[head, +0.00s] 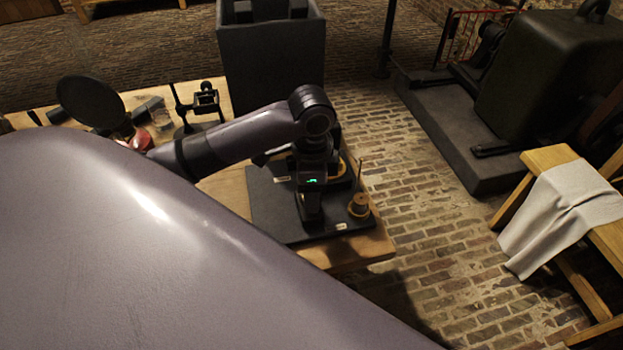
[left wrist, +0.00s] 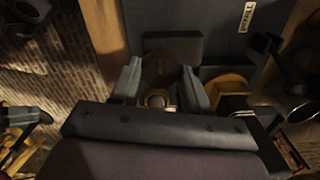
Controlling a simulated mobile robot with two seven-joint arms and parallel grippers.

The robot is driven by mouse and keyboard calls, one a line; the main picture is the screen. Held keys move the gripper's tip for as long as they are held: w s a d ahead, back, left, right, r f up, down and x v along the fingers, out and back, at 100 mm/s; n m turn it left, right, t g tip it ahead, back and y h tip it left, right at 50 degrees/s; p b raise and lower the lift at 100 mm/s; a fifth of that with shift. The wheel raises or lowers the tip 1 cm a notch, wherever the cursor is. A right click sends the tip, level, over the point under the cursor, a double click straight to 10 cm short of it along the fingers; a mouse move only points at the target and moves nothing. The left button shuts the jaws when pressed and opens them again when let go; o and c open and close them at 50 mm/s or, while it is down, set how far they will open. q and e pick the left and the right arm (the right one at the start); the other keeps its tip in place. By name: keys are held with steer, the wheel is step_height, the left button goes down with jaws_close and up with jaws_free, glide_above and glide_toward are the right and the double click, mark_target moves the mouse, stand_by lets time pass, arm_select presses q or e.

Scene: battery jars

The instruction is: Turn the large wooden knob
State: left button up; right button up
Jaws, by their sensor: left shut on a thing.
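My left gripper (head: 311,216) points down over a dark board (head: 270,205) on the wooden table. In the left wrist view, its two fingers (left wrist: 163,68) stand on either side of a dark brown, rounded wooden knob (left wrist: 168,76) and are shut on it. A small brass-coloured piece (left wrist: 157,99) shows just below the knob, between the fingers. In the head view my gripper hides the held knob. A smaller brown wooden piece (head: 361,201) on a yellowish base stands apart, to the right of the gripper.
A yellowish ring (head: 342,168) lies behind the gripper. A black stand (head: 205,103) and a round dark disc (head: 92,101) are at the table's left. A large dark bin (head: 272,65) stands behind. Brick floor (head: 430,200) is clear on the right, before a cloth-draped bench (head: 560,210).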

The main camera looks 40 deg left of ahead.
arm_select(q)
steer(key=n, duration=0.4)
steer(key=shift+n, duration=0.3)
steer(key=n, duration=0.3)
steer(key=shift+n, duration=0.4)
steer(key=n, duration=1.2)
steer(key=shift+a+n, duration=0.1)
steer(key=shift+n, duration=0.2)
steer(key=n, duration=0.3)
steer(key=shift+n, duration=0.3)
steer(key=n, duration=0.3)
steer(key=shift+n, duration=2.2)
